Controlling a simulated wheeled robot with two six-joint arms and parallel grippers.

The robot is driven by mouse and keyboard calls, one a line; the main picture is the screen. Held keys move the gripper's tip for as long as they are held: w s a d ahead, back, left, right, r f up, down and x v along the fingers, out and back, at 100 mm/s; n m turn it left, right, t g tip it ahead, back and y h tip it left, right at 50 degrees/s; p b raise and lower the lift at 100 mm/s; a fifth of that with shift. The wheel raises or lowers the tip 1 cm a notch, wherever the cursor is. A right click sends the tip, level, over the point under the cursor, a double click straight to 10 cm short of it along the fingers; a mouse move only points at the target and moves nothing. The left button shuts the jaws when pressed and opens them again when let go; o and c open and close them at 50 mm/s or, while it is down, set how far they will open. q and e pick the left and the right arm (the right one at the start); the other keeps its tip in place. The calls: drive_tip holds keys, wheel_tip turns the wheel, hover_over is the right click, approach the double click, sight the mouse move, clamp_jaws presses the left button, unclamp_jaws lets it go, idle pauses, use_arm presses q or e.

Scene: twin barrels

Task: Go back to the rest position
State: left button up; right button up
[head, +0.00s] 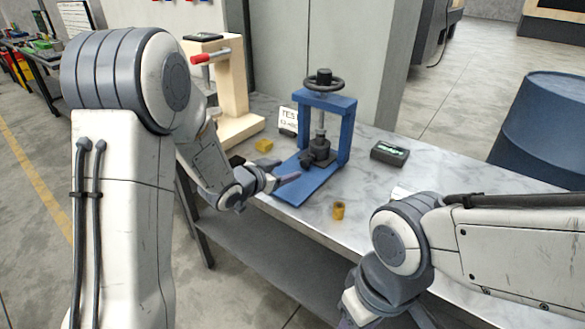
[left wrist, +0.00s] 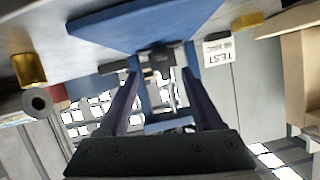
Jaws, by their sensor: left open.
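My left gripper (head: 280,182) is over the front edge of the marble table, beside the base of the blue press. It is open and nothing shows between its fingers. In the left wrist view its two dark fingers (left wrist: 163,78) stand apart, with the blue press (left wrist: 145,25) beyond them, seen upside down. My right arm comes in from the right. Its wrist and part of the right gripper (head: 378,318) are at the bottom edge of the head view, and its fingertips are cut off or hidden.
The blue press (head: 341,135) stands on the marble table (head: 436,172). A brass cylinder (head: 338,210), a yellow block (head: 264,145), a dark box (head: 390,152) and a wooden press (head: 233,85) with a red handle stand around it. A blue barrel (head: 545,130) is at right.

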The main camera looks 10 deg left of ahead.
use_arm(q)
drive_tip(key=shift+s+a+r, duration=0.1)
drive_tip(key=shift+s+a, duration=0.05)
drive_tip(key=shift+s, duration=0.1)
drive_tip(key=s+d+r+g+p, duration=0.1)
drive_tip(key=s+d+r+g+y+p, duration=0.1)
drive_tip(key=s+d, duration=0.1)
drive_tip(key=shift+s+d+r+y+p, duration=0.25)
drive_tip(key=shift+d+r+y+p, duration=0.05)
drive_tip(key=shift+r+p, duration=0.05)
drive_tip(key=s+d+r+g+y+p, duration=0.1)
drive_tip(key=s+r+g+p, duration=0.1)
drive_tip(key=s, duration=0.9)
drive_tip(key=s+d+r+g+y+p, duration=0.1)
drive_tip(key=s+g, duration=0.4)
drive_tip(key=s, duration=0.6)
drive_tip(key=s+d+r+g+p, duration=0.3)
drive_tip(key=s, duration=0.8)
drive_tip(key=shift+r+m+g+y+p, duration=0.3)
drive_tip(key=shift+r+m+y+p, duration=0.05)
drive_tip(key=shift+m+y, duration=0.05)
